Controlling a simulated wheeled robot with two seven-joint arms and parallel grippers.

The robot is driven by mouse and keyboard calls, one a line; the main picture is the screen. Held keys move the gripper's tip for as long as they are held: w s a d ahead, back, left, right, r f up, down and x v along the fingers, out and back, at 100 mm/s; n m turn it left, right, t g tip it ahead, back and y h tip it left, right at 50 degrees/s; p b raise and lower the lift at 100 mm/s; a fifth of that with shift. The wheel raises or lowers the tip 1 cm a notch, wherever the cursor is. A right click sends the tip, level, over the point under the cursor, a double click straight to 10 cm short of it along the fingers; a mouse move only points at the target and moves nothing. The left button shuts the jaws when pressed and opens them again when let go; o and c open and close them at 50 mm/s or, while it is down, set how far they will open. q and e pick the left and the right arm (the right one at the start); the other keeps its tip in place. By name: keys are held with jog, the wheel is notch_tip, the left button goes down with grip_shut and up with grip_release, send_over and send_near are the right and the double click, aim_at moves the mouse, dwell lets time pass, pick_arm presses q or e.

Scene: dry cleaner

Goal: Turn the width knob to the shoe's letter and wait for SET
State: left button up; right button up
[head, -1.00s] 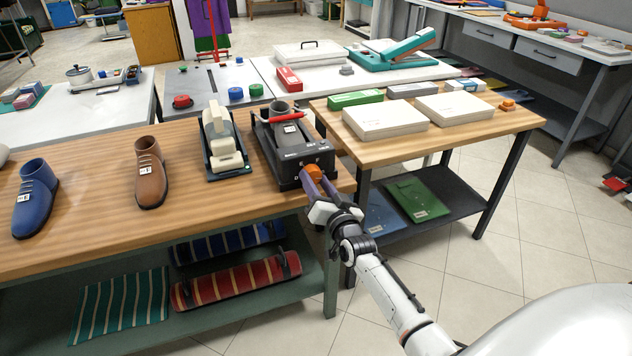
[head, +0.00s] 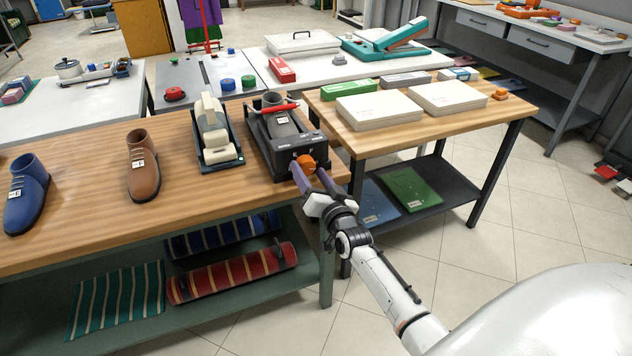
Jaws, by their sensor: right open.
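The letters around the knob are too small to read. My right gripper (head: 309,174) is open at the knob, its purple fingers on either side; I cannot tell whether they touch it. A brown shoe (head: 143,168) and a blue shoe (head: 27,194) with small white tags stand to the left. My left gripper is out of view.
A cream tape dispenser (head: 213,130) stands left of the machine. The side table at right holds white boxes (head: 379,110) and a green box (head: 349,89). Striped rolls (head: 232,272) lie on the shelf below. The bench front between shoes is clear.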

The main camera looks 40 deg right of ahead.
jog(key=v, duration=0.9)
jog(key=shift+s, duration=0.35)
jog(key=shift+a, duration=0.1)
jog(key=s+a+f+n+g+y, duration=0.3)
jog(key=s+a+f, duration=0.6)
jog(key=s, duration=0.3)
jog(key=s+a+f+n+g+y, duration=0.3)
jog(key=s+a+f+n+g, duration=0.3)
jog(key=s+a+f, duration=0.4)
jog(key=s+a+n, duration=0.1)
jog(key=s+a, duration=0.1)
jog(key=s, duration=0.1)
jog(key=shift+s+n, duration=0.2)
jog(key=shift+n, duration=0.2)
jog(key=shift+d, duration=0.1)
dwell(0.6)
